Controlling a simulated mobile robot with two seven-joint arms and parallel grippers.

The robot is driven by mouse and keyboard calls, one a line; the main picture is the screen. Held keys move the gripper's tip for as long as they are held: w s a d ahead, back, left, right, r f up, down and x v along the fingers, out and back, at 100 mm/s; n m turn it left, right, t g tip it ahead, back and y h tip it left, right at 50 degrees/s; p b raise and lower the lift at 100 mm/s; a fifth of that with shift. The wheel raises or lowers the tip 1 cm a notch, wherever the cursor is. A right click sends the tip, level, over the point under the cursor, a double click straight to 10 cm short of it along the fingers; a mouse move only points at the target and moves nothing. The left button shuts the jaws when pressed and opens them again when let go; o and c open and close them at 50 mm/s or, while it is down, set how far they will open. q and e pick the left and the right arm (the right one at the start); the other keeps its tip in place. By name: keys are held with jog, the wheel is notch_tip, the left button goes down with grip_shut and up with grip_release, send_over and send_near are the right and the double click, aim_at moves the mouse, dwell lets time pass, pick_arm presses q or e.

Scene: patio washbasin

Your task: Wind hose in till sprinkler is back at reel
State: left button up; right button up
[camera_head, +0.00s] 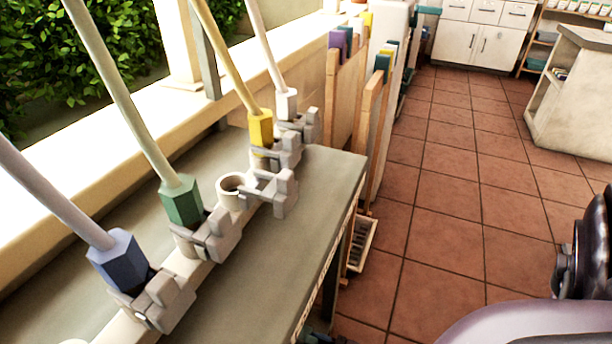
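I cannot make out a hose, a sprinkler or a reel in the head view. Neither of my grippers shows. Dark and pale rounded parts at the lower right edge appear to be my own body.
A grey bench (314,222) carries clamps with blue (118,260), green (181,201), yellow (261,127) and white (286,103) pole ends; one clamp (271,191) is empty. Beyond stand wooden panels (371,120), a low crate (362,244), white cabinets (480,33) and a counter (575,105). The tiled floor (440,200) is open.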

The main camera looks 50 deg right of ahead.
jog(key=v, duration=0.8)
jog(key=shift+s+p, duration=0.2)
jog(key=shift+p, duration=0.2)
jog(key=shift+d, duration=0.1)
